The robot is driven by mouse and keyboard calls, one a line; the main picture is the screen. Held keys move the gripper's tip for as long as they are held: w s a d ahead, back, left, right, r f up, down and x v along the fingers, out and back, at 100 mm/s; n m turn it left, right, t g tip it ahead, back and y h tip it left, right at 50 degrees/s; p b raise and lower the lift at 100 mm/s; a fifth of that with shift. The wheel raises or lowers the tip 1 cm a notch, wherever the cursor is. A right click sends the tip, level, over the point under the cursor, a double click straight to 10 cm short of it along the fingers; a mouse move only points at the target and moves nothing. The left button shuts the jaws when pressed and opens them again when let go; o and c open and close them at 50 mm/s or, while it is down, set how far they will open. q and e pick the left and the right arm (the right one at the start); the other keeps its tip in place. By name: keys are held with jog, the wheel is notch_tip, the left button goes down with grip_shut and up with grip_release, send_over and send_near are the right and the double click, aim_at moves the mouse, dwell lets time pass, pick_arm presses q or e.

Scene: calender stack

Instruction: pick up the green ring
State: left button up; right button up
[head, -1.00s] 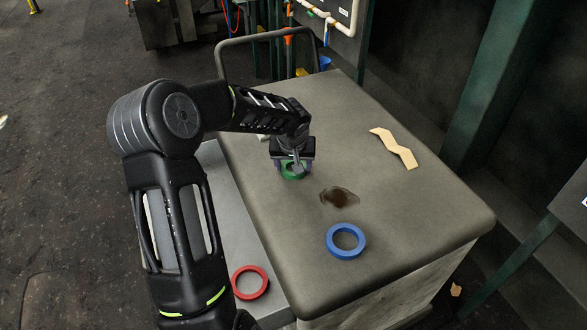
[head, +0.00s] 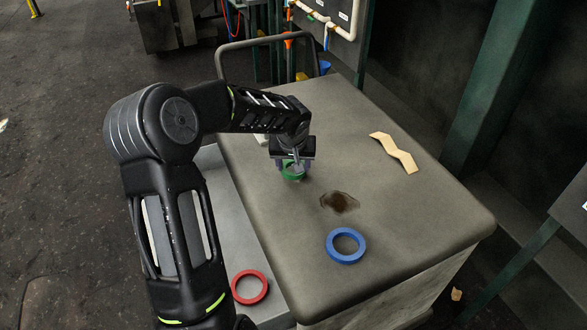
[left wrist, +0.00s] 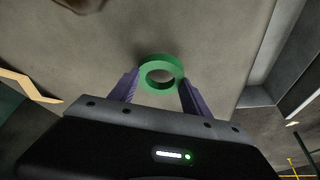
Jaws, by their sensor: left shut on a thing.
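The green ring (head: 293,173) is between the fingers of my left gripper (head: 294,166) over the grey cart top. In the left wrist view the green ring (left wrist: 161,69) sits between the two purple fingertips of my left gripper (left wrist: 160,82), which is shut on it. The ring appears slightly above the surface, with a dark shadow near it. In the head view the gripper partly hides the ring. My right gripper is not in view.
A blue ring (head: 346,245) lies on the cart top (head: 400,225) near its front. A red ring (head: 250,287) lies on the lower grey ledge at left. A rail stands at the back.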

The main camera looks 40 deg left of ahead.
pick_arm(q)
notch_tip(320, 180, up, 9)
jog(key=shift+f, duration=0.2)
dwell(0.6)
